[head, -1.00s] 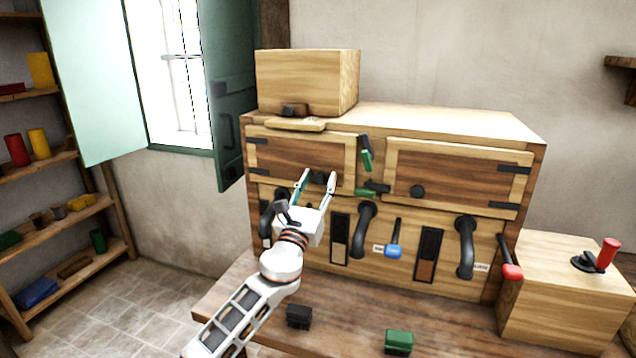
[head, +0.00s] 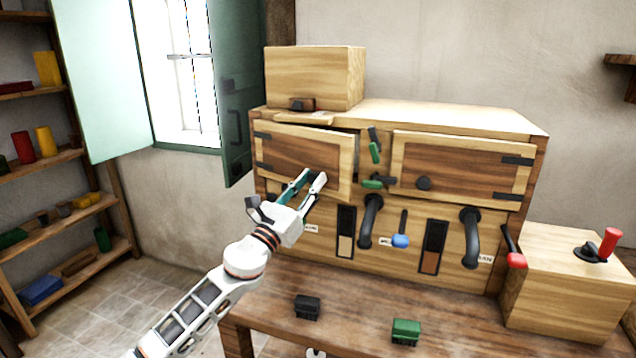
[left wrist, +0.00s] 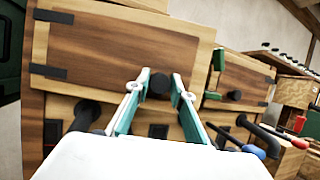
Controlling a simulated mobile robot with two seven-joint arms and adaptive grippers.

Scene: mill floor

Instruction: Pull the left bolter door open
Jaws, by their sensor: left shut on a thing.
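The left bolter door (head: 290,150) is a brown panel in a pale frame, hinged on its left side. It stands ajar, its right edge swung out from the cabinet. It also shows in the left wrist view (left wrist: 110,52). My left gripper (head: 311,182) is shut on the door's dark round knob (left wrist: 159,86), one finger on each side. The knob is mostly hidden by the fingers in the head view. The right bolter door (head: 462,168) is closed, with its own dark knob (head: 424,183). My right gripper is not in view.
Green-handled latches (head: 375,152) sit between the doors. Black spouts (head: 370,222) and a blue-handled lever (head: 401,240) project below. A wooden box (head: 315,78) stands on top. A black block (head: 307,307) and a green block (head: 405,332) lie on the table (head: 350,310).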

